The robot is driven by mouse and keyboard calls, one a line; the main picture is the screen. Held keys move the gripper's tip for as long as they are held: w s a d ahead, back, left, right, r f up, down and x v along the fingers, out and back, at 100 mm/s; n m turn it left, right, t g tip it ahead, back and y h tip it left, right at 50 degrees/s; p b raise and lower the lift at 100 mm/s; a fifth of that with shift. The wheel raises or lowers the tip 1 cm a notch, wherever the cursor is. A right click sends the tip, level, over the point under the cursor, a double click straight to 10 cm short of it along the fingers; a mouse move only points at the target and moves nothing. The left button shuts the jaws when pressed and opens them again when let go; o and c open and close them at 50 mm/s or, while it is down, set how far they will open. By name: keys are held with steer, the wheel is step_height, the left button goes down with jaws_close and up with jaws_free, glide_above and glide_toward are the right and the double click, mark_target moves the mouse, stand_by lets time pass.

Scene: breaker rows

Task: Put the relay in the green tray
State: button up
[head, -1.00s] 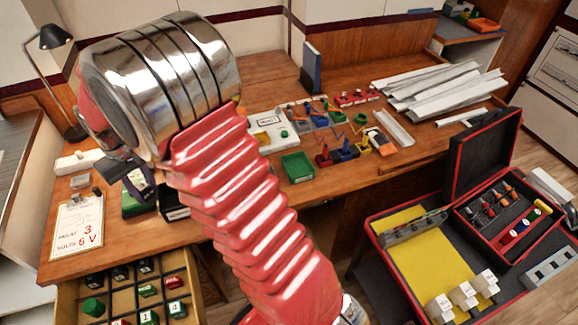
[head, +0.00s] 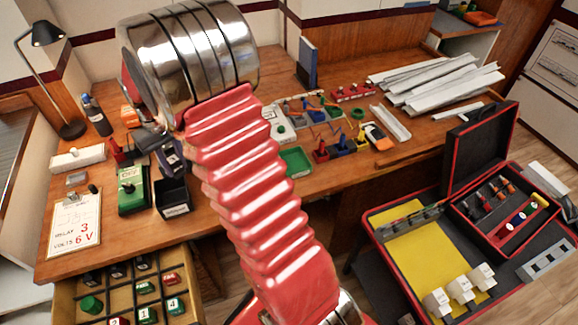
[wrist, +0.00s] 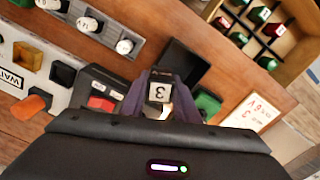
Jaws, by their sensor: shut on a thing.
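A dark relay with a white label reading 3 (wrist: 159,92) sits between the purple fingers of my gripper (wrist: 155,108) in the wrist view. The gripper is shut on it.
A black bin (head: 173,198) and a green device (head: 132,190) stand below and left of the gripper. A clipboard (head: 75,225) reads relay 3, 6 V. An open drawer (head: 125,290) holds several labelled blocks.

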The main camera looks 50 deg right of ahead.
steer(key=s+d+m, duration=0.1)
steer(key=s+d, duration=0.3)
steer(key=d, duration=0.5)
steer(key=s+d+m, duration=0.1)
steer(key=s+d, duration=0.2)
steer(key=d, duration=0.6)
steer(key=m, duration=0.3)
glide_above(294, 164)
steer(key=f, duration=0.1)
steer(key=shift+a, duration=0.1)
steer(key=shift+f, duration=3.15)
steer(key=shift+f, duration=1.85)
steer(key=shift+f, duration=0.1)
